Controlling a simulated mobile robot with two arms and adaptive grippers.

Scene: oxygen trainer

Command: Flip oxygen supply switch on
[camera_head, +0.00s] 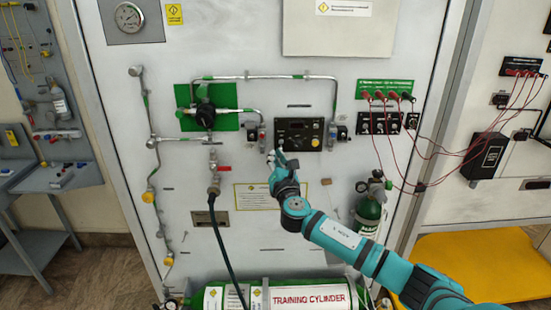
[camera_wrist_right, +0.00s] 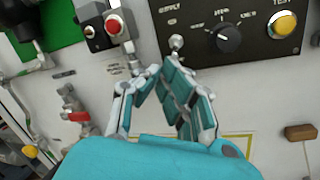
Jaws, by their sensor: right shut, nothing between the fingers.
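The black control panel (camera_head: 299,134) is mounted on the white wall board. It also shows at the top right of the right wrist view (camera_wrist_right: 260,42), with a SUPPLY label at its left end. Below that label is a small silver switch lever with a round tip (camera_wrist_right: 176,42). My right gripper (camera_head: 281,157) is just below the panel's lower left corner, shut and empty. In the right wrist view its fingertips (camera_wrist_right: 160,68) lie just below and left of the lever; I cannot tell whether they touch it. My left gripper is not in view.
The panel also carries a black knob (camera_wrist_right: 229,38) and a yellow button (camera_wrist_right: 282,24). A red-button box (camera_wrist_right: 113,25) is left of the gripper. A green cylinder (camera_head: 368,213) and the training cylinder (camera_head: 310,299) are lower down. Red cables (camera_head: 430,150) hang at the right.

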